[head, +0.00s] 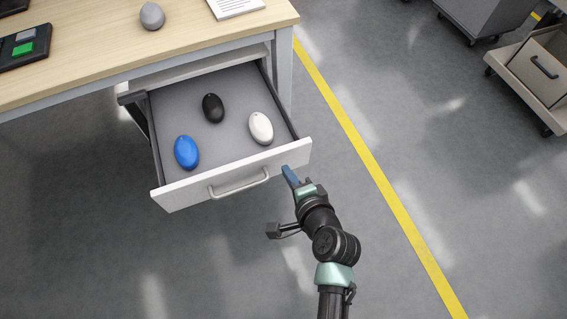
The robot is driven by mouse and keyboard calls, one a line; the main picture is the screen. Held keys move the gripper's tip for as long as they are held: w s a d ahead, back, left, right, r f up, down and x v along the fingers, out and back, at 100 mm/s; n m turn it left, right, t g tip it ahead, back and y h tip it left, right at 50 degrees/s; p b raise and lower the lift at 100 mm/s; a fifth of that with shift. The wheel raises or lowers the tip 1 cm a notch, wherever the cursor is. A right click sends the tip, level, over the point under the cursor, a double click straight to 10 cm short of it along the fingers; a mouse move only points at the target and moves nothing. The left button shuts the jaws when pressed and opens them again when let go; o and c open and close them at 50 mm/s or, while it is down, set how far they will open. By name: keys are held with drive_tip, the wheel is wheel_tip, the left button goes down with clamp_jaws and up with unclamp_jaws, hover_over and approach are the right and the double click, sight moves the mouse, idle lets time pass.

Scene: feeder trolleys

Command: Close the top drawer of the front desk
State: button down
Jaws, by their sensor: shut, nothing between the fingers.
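The top drawer (168,193) of the front desk (120,62) is pulled well out, with its white front panel and grey bar handle (238,185) facing me. It holds a blue mouse-shaped object (186,152), a black one (213,108) and a white one (261,128). My gripper (287,171) is shut and empty. Its blue fingertips are at the right part of the drawer front, right of the handle. I cannot tell whether they touch the panel.
A grey rounded object (152,16), a paper sheet (235,7) and a dark tray with a green piece (22,47) lie on the desktop. Trolleys (540,68) stand at the upper right. The floor around a yellow line (375,165) is clear.

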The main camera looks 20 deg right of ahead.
sight(278, 155)
drive_tip(key=shift+w+r, duration=0.1)
drive_tip(key=shift+w, duration=1.55)
drive_tip(key=shift+w, duration=0.1)
